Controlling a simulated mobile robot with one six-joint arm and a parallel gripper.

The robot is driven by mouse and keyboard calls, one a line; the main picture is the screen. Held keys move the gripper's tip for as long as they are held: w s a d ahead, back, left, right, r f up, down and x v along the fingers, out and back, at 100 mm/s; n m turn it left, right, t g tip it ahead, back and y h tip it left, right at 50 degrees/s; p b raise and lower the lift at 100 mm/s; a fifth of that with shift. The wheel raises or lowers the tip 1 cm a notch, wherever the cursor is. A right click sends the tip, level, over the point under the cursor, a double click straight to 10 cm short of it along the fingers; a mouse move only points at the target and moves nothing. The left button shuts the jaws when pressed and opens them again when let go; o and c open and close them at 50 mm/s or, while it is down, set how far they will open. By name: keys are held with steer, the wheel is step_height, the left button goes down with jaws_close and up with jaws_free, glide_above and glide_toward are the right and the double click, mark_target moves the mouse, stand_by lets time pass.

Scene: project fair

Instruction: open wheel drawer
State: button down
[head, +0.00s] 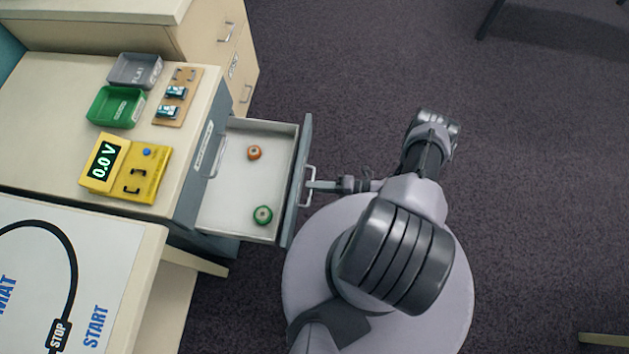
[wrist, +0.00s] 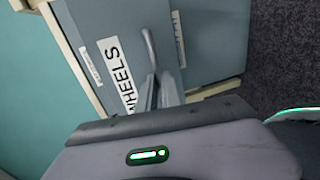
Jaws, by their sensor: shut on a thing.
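The wheel drawer (head: 228,190) is pulled out from the grey cabinet in the head view. Its white inside holds an orange wheel (head: 254,153) toward the back and a green wheel (head: 263,215) toward the front. My gripper (head: 312,184) is shut on the drawer's handle (head: 309,172) at the outer face of the drawer front. In the wrist view, the handle (wrist: 149,48) rises from a grey front beside a label reading "WHEELS" (wrist: 115,72). My gripper's fingers (wrist: 158,92) are at the handle, and their tips are partly hidden.
A yellow meter reading 0.0 V (head: 127,168), a green tray (head: 116,107), a grey tray (head: 135,70) and a wooden board with parts (head: 178,97) are on the tabletop. A cream cabinet (head: 215,45) stands behind. Carpet (head: 350,80) to the right is clear.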

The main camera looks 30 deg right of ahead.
steer(key=c, duration=1.5)
jaws_free()
steer(key=shift+c, duration=0.2)
steer(key=p+v, duration=0.1)
steer(key=v, duration=1.6)
steer(key=shift+d, duration=0.2)
